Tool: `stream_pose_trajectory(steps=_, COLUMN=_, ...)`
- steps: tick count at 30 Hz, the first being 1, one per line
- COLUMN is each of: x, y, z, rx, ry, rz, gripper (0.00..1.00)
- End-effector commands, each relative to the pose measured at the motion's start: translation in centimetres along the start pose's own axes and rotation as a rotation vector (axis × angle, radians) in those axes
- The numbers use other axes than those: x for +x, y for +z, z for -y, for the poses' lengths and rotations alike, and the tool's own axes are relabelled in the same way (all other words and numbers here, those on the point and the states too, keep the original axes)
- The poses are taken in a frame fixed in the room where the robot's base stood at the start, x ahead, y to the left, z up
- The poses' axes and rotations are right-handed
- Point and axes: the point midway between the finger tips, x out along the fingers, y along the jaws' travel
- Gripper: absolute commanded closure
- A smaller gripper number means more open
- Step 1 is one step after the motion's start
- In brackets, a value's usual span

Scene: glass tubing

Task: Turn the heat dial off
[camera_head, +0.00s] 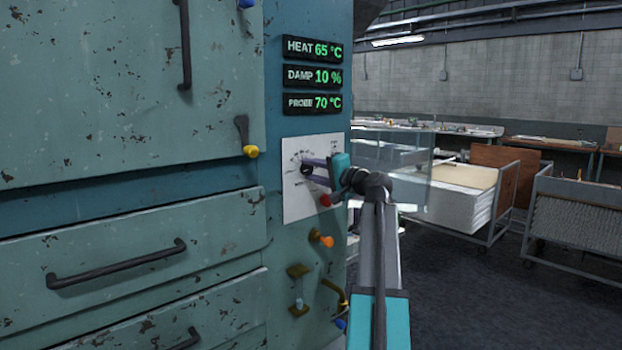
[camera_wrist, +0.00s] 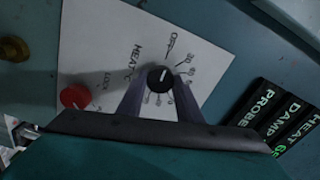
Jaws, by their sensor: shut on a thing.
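The heat dial (camera_head: 307,170) is a small black knob on a white panel (camera_head: 298,210) at the right end of the teal cabinet front. In the wrist view the dial (camera_wrist: 160,79) has a white pointer mark, with OFF and numbers printed around it. Its pointer is up from the knob's middle, roughly towards the OFF side; the exact setting is hard to read. My gripper (camera_head: 308,171) is at the dial, its two fingers on either side of the knob and shut on it. The wrist view also shows my gripper (camera_wrist: 160,88). The HEAT display (camera_head: 314,49) reads 65 °C.
A red knob (camera_wrist: 75,96) sits beside the dial on the same panel, close to my gripper. An orange knob (camera_head: 327,241) and brass fittings (camera_head: 298,272) are below. DAMP reads 10 % and PROBE 70 °C. Carts (camera_head: 480,205) stand at the right; floor there is open.

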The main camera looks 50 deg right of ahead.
Motion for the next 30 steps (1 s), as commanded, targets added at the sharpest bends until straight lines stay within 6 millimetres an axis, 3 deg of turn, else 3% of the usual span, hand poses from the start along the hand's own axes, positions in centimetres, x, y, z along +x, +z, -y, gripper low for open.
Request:
stream_pose_trajectory(steps=17, x=0.02, y=0.06, z=0.0, rx=-0.048, ry=0.001, rz=0.001, gripper=0.9)
stream_pose_trajectory(steps=18, x=0.02, y=0.06, z=0.0, rx=-0.048, ry=0.001, rz=0.001, gripper=0.65)
stream_pose_trajectory(steps=21, x=0.02, y=0.06, z=0.0, rx=-0.047, ry=0.001, rz=0.001, gripper=0.49)
stream_pose_trajectory(steps=30, x=-0.01, y=0.05, z=0.01, rx=-0.046, ry=0.0, rz=0.001, gripper=0.49)
